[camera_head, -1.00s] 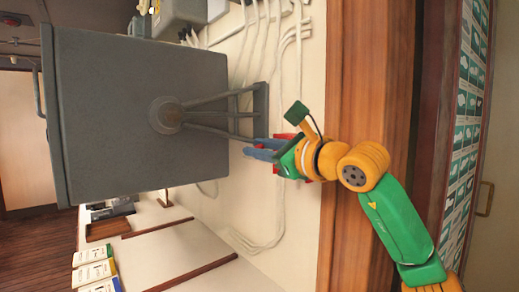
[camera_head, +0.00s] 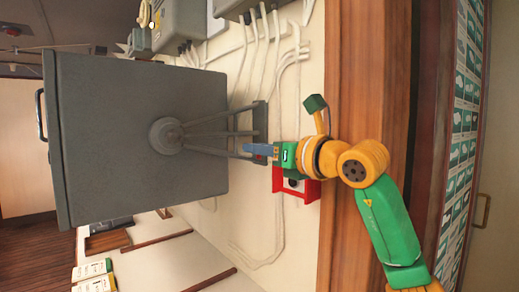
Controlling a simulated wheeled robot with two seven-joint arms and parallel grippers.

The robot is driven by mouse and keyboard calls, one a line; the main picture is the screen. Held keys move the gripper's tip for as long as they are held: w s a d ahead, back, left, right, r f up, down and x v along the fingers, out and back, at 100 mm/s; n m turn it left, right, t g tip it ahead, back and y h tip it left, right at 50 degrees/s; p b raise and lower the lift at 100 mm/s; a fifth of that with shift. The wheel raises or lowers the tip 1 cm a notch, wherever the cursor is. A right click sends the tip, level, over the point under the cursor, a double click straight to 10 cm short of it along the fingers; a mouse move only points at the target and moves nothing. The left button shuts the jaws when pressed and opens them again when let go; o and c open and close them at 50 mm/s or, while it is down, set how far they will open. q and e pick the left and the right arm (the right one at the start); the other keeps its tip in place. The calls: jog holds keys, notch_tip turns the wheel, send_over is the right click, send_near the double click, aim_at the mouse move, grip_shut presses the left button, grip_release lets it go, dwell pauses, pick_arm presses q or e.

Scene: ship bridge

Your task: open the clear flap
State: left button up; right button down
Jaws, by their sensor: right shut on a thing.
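My right gripper (camera_head: 258,151) is in front of the pale wall, beside the struts of the big grey box, with its blue-grey fingers pointing left. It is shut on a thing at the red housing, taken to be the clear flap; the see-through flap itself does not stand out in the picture. The red housing (camera_head: 311,190) is fixed to the wall just below the gripper, with a dark part showing inside it. The wrist hides its upper part. My left gripper is out of view.
The big grey box (camera_head: 140,120) on its bracket (camera_head: 260,130) fills the left, close to my fingertips. White cables (camera_head: 279,200) run along the wall. A wooden post (camera_head: 365,60) stands behind my right arm. Smaller grey boxes (camera_head: 182,25) are at the top.

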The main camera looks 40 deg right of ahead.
dwell(0.4)
jog(key=c, duration=0.7)
grip_release()
jog(key=shift+w, duration=0.15)
jog(key=s, duration=0.2)
jog(key=s+b, duration=0.1)
jog(key=s, duration=0.1)
jog(key=s+b, duration=0.1)
jog(key=s, duration=0.2)
jog(key=shift+d, duration=0.3)
